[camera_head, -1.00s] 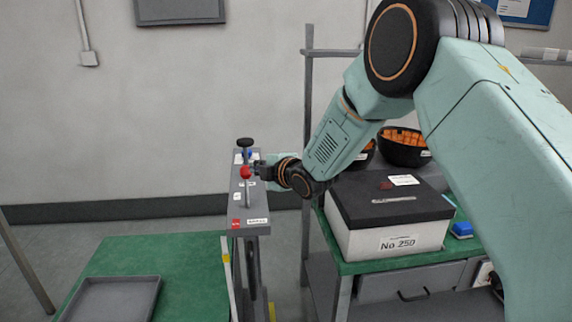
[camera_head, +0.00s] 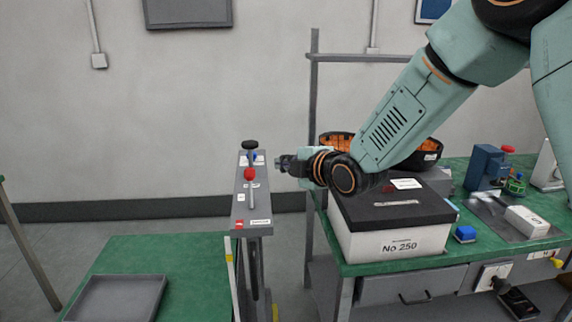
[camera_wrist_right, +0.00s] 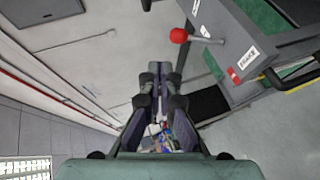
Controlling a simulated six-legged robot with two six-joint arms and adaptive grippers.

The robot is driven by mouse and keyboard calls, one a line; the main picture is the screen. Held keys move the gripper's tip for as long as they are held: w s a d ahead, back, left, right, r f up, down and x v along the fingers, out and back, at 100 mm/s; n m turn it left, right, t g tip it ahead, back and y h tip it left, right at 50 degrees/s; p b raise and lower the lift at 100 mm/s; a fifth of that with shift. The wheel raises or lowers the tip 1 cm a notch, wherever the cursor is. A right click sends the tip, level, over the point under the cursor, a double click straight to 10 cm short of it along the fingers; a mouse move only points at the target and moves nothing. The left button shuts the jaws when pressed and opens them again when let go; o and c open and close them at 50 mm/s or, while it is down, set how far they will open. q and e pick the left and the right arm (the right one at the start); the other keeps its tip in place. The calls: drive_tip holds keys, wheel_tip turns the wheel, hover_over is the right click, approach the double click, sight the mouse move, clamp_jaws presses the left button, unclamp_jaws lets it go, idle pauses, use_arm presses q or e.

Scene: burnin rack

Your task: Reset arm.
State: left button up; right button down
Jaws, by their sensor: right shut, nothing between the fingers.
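My right gripper (camera_head: 284,163) is shut and empty. In the head view it points left, just to the right of a narrow grey stand (camera_head: 240,212) with a red-knobbed lever (camera_head: 249,174) and a black knob (camera_head: 249,145). A gap shows between its fingertips and the lever. In the right wrist view the closed fingers (camera_wrist_right: 158,75) are at the middle, and the red knob (camera_wrist_right: 180,36) is up and to the right, apart from them. My left gripper is not in view.
A white box with a black lid (camera_head: 398,245) stands on the green bench at right, below my right forearm. A grey tray (camera_head: 118,278) lies on the green table at left.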

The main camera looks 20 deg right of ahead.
drive_tip(key=shift+s+r, duration=0.1)
drive_tip(key=shift+s, duration=0.05)
drive_tip(key=shift+d, duration=0.1)
drive_tip(key=s+f+m+g+h+b, duration=0.1)
drive_tip(key=s+f+m+g, duration=0.1)
drive_tip(key=s+f+m, duration=0.5)
drive_tip(key=s+a+f+m+g+b, duration=0.15)
drive_tip(key=s+f+m, duration=0.25)
drive_tip(key=f, duration=0.6)
drive_tip(key=s+f+m+g+h, duration=0.1)
drive_tip(key=s+f+m+g, duration=0.2)
drive_tip(key=s+f+m, duration=0.4)
drive_tip(key=s+f+g+b, duration=0.1)
drive_tip(key=s+f+g, duration=0.3)
drive_tip(key=s+f, duration=0.5)
drive_tip(key=s+f+m+g+h+b, duration=0.1)
drive_tip(key=s+f+g+b, duration=0.1)
drive_tip(key=s+f, duration=0.8)
drive_tip(key=s+g, duration=0.1)
drive_tip(key=s, duration=0.7)
drive_tip(key=shift+s+f+g, duration=0.25)
drive_tip(key=shift+s+g, duration=0.1)
